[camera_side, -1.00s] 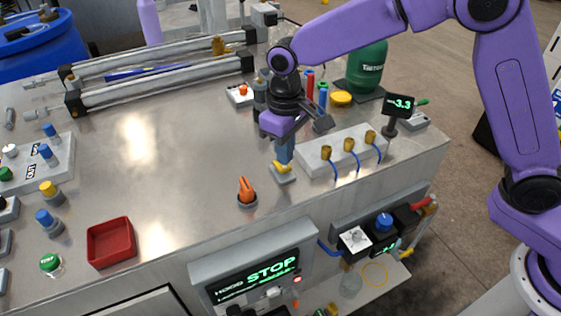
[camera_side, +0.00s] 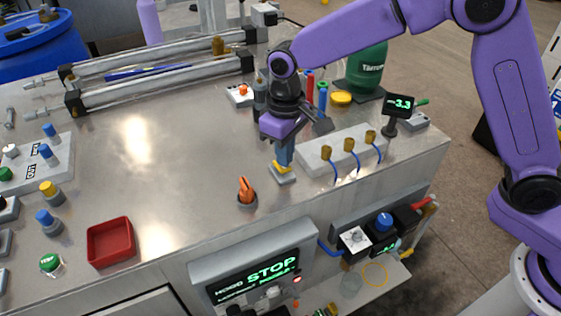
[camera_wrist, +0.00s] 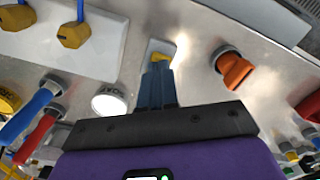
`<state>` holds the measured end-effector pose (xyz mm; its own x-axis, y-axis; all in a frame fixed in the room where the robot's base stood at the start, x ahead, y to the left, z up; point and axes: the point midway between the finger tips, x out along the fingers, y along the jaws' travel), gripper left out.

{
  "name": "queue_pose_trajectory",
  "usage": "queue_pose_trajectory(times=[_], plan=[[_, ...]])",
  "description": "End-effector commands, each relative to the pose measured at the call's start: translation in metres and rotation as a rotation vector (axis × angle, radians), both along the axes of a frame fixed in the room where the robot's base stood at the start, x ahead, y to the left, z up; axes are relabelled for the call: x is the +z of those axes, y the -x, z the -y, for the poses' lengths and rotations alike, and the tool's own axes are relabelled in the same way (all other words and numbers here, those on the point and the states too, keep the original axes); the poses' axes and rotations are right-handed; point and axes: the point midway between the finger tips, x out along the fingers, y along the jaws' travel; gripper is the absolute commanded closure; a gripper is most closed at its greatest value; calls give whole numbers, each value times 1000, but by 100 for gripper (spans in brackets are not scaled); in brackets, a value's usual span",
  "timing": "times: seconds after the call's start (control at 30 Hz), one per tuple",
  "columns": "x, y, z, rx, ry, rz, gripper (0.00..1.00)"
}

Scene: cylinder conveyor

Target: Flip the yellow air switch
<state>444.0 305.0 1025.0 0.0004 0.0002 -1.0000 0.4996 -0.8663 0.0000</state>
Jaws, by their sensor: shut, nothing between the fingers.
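The yellow air switch (camera_side: 281,169) is a small yellow lever on a pale grey base plate on the metal table top, just left of the white block. My gripper (camera_side: 284,163) points down over it with its blue fingers shut. The fingertips are at the yellow lever and partly hide it; I cannot tell how firmly they touch. In the wrist view the shut fingers (camera_wrist: 160,72) reach the yellow switch (camera_wrist: 160,60), of which only a bit shows past their tips.
An orange knob (camera_side: 246,192) stands close to the left in front. The white block with brass fittings and blue hoses (camera_side: 318,163) is close on the right. A red tray (camera_side: 110,243) lies at the front left. The table's middle is clear.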

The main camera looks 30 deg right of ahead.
Motion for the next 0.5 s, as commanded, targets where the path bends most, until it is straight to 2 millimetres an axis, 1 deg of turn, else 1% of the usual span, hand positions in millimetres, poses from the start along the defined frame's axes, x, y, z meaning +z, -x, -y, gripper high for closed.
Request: queue_pose_trajectory(times=[0.5], plan=[[-7,0,0,0,0,-1,100]])
